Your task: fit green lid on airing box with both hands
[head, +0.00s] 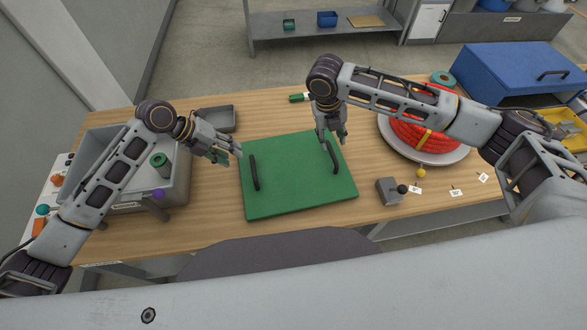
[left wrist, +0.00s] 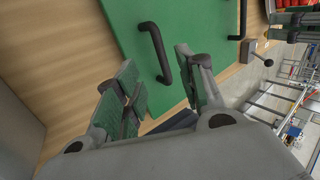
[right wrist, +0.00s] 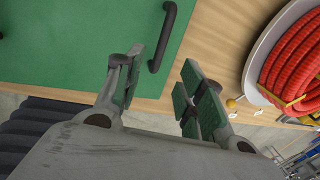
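The green lid (head: 290,190) lies flat on the wooden table, with a black handle near its left side (head: 254,172) and another near its right side (head: 331,157). The airing box seems to be the grey box (head: 183,180) at the left of the table, open at the top. My left gripper (head: 229,155) is open and empty above the lid's left edge; its view shows the left handle (left wrist: 158,50) beyond the fingers. My right gripper (head: 332,138) is open above the right handle, which shows between and beyond its fingers (right wrist: 164,40).
A red hose coil (head: 405,135) lies in a grey tray at the right, by a blue box (head: 510,70). A green cylinder (head: 160,163) shows at the grey box.

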